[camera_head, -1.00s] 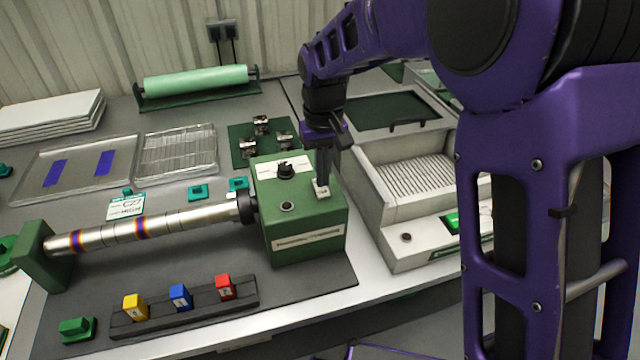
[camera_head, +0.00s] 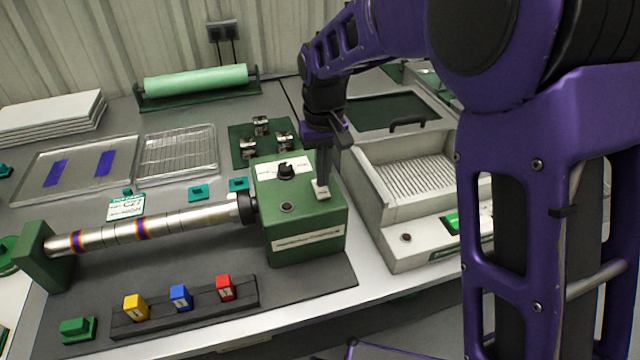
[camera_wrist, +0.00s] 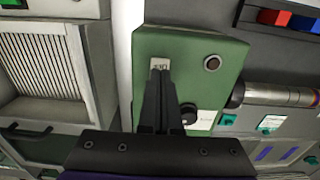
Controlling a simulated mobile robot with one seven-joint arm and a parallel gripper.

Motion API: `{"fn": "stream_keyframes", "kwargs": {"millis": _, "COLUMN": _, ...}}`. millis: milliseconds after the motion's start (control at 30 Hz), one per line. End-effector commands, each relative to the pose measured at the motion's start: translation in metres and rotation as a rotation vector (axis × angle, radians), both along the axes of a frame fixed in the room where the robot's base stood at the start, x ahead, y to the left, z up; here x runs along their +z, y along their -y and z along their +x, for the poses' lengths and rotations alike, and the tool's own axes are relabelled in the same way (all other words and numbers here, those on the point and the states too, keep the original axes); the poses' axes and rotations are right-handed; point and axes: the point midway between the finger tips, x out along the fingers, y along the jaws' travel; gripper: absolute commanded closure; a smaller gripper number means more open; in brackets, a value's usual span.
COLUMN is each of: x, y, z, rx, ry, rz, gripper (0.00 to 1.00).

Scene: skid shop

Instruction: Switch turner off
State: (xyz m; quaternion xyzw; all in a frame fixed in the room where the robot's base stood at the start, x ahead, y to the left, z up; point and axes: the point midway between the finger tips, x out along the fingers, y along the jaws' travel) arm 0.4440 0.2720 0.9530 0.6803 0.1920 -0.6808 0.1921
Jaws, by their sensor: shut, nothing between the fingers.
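The turner is a green box (camera_head: 305,235) with a silver shaft (camera_head: 150,227) running left from it to a green end support (camera_head: 45,255). On its top are a black knob (camera_head: 286,171), a dark round button or lamp (camera_head: 287,207) and a small white rocker switch (camera_head: 321,190). My gripper (camera_head: 322,181) points down with its fingers together at the switch. In the wrist view, the fingertips (camera_wrist: 160,75) lie at the lower edge of the white switch (camera_wrist: 159,64), its marking partly visible. Contact seems likely but I cannot tell how hard. The lamp (camera_wrist: 212,62) looks dark red, unlit.
A pale machine with ribbed rollers (camera_head: 415,178) and a lit green switch (camera_head: 453,224) stands close on the right. A rack with yellow, blue and red blocks (camera_head: 185,310) lies in front. Trays (camera_head: 75,170) and a green roll (camera_head: 195,79) lie behind left.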

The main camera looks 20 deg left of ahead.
Motion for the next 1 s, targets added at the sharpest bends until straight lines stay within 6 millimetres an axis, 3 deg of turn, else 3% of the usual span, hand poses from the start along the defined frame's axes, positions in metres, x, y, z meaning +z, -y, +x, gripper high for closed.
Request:
{"fn": "stream_keyframes", "kwargs": {"millis": 733, "x": 0.063, "y": 0.0, "z": 0.0, "rx": 0.0, "ry": 0.001, "rz": 0.001, "gripper": 1.0}}
{"fn": "stream_keyframes", "kwargs": {"millis": 1000, "x": 0.068, "y": 0.0, "z": 0.0, "rx": 0.0, "ry": 0.0, "rz": 0.0, "gripper": 1.0}}
